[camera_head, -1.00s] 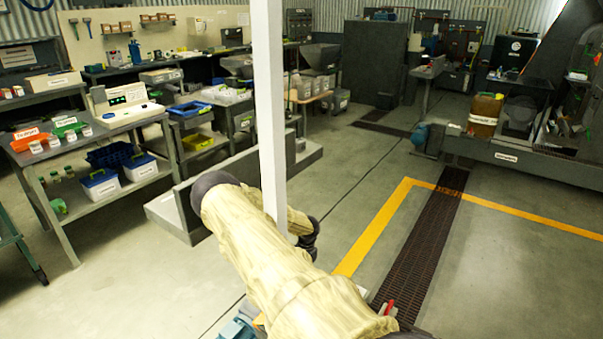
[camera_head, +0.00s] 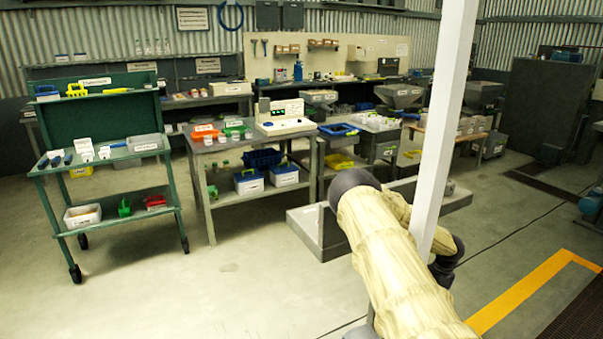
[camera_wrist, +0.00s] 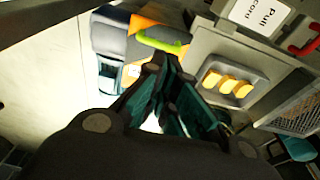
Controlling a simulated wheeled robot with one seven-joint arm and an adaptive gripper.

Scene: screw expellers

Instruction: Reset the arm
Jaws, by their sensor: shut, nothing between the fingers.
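My gripper (camera_wrist: 160,75) shows in the wrist view with its dark and teal fingers drawn together at the tips and nothing between them. Beyond the fingertips are a bright green handle (camera_wrist: 163,42) on an orange and dark blue surface, and a grey panel with yellow blocks (camera_wrist: 228,84). I cannot tell whether the fingers touch anything. In the head view my arm, in a cream sleeve, is raised at the lower right; the gripper itself does not show there.
A white post (camera_head: 441,140) stands right by my arm. A green wheeled cart (camera_head: 118,197) is at the left. A grey workbench (camera_head: 212,178) with a white scale (camera_head: 284,117) stands in the middle. Open floor (camera_head: 245,285) lies in front. A yellow floor line (camera_head: 520,292) runs at the right.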

